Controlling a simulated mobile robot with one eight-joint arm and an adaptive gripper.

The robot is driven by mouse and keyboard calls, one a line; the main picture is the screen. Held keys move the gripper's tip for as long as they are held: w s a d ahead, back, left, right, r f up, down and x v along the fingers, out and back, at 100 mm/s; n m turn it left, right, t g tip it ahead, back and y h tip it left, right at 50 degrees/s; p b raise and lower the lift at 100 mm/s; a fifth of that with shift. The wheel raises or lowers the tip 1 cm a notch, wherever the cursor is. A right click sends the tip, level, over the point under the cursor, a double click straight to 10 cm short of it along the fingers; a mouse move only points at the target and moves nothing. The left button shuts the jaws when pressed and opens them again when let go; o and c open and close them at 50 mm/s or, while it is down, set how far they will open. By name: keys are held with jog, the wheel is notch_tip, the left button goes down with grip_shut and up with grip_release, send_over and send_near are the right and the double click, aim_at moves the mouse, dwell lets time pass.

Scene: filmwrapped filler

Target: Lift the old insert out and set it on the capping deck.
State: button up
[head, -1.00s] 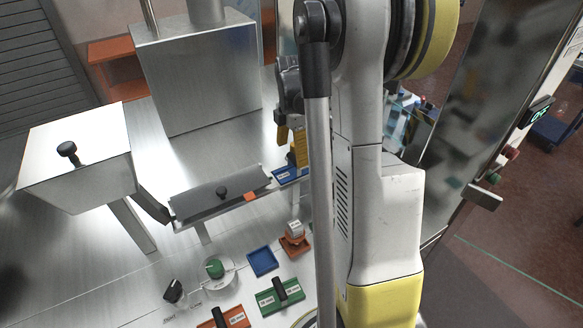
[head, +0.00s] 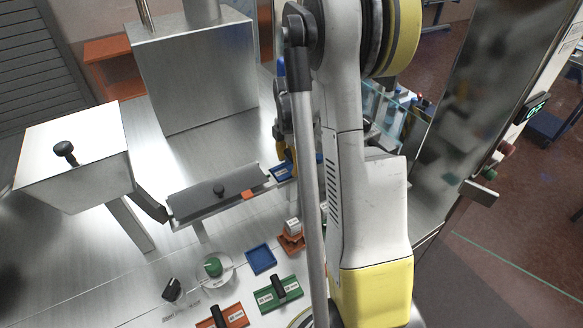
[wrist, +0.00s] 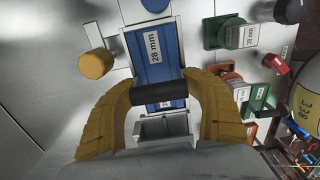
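In the wrist view a blue insert (wrist: 145,50) labelled 28 mm has a black bar handle (wrist: 158,90) across it. My gripper (wrist: 158,86) has its two yellow fingers spread apart, one at each end of this handle; I see no clear grip on it. A grey metal seat (wrist: 140,126) shows below the handle, with another 28 mm label above it. In the head view the blue insert (head: 282,172) is at the right end of the metal trough, and my arm partly hides it and the gripper. I cannot tell which surface is the capping deck.
An orange insert (head: 236,316), a green insert (head: 291,286) and an empty-looking blue tray (head: 261,259) sit on the front deck. A green knob (head: 213,267) is beside them. A lidded trough (head: 215,196), a hopper (head: 75,150) and a steel box (head: 195,80) stand behind.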

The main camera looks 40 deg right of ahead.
aim_at(290, 155)
notch_tip(290, 155, up, 10)
jog(key=shift+r, duration=0.1)
dwell(0.5)
jog(key=shift+r+p, duration=1)
jog(key=shift+r, duration=0.45)
